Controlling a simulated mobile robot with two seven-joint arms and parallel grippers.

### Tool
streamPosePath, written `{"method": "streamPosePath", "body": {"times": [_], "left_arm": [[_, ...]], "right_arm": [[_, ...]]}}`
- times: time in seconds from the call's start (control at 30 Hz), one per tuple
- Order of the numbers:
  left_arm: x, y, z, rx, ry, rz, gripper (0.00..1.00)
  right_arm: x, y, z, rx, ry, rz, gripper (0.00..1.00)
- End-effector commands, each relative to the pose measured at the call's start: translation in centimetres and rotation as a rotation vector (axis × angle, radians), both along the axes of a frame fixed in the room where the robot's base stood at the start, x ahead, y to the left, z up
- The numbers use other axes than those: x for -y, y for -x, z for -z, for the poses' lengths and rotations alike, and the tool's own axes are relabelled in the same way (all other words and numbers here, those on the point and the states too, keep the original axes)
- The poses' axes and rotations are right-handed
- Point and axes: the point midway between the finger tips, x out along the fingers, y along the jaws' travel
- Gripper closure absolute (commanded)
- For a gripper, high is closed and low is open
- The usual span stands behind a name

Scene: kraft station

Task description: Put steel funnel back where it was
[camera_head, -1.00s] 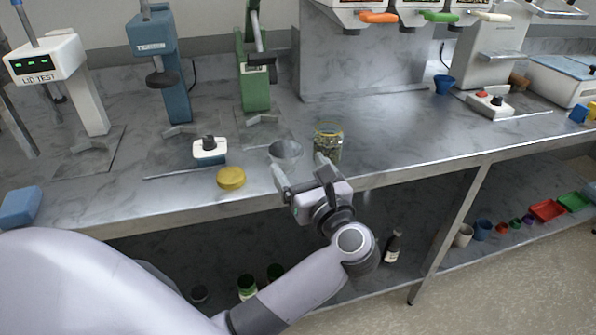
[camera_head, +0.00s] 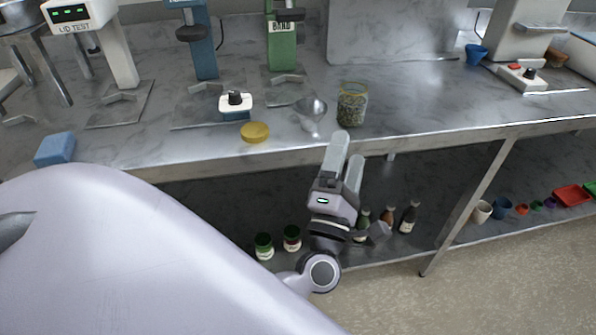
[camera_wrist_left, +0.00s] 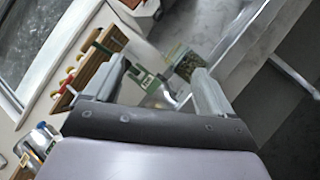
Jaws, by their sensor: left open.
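The steel funnel (camera_head: 311,112) stands on the counter, wide mouth up and narrow end down. It is just left of a glass jar (camera_head: 352,104) filled with green-grey bits, apart from it. My left gripper (camera_head: 348,158) is open and empty, in front of the counter's front edge, below and to the right of the funnel. Its fingers point towards the counter and do not touch the funnel. In the left wrist view the jar (camera_wrist_left: 187,65) shows beyond the open fingers; the funnel is hard to make out there. My right gripper is not in view.
A yellow lid (camera_head: 255,132) lies left of the funnel, near the counter edge (camera_head: 200,167). Bottles and jars (camera_head: 292,238) stand on the lower shelf.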

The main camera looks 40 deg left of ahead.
Motion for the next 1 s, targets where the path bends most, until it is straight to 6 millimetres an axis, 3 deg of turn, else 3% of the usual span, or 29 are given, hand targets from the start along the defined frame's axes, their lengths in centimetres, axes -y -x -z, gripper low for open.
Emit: {"method": "streamPosePath", "body": {"times": [0.1, 0.23, 0.4, 0.5, 0.6, 0.7, 1.0], "left_arm": [[2.9, 1.5, 4.3, -0.196, -0.416, 0.068, 0.16], [5.2, 4.1, 10.7, -0.412, -0.879, 0.158, 0.16], [5.2, 9.4, 19.8, -0.678, -1.44, 0.306, 0.16], [4.1, 12.6, 23.7, -0.795, -1.686, 0.388, 0.16], [2.9, 14.9, 26.0, -0.869, -1.845, 0.448, 0.16], [2.2, 16.1, 27.1, -0.907, -1.924, 0.48, 0.16], [2.1, 16.3, 27.3, -0.914, -1.942, 0.487, 0.16]], "right_arm": [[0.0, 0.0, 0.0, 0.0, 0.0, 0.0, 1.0], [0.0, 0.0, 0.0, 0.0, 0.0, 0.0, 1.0], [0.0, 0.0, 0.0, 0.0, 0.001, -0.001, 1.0], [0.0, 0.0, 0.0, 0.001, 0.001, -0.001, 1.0], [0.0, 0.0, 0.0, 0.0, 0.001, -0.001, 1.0], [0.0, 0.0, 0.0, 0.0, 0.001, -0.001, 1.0], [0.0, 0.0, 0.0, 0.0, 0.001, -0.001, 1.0]]}}
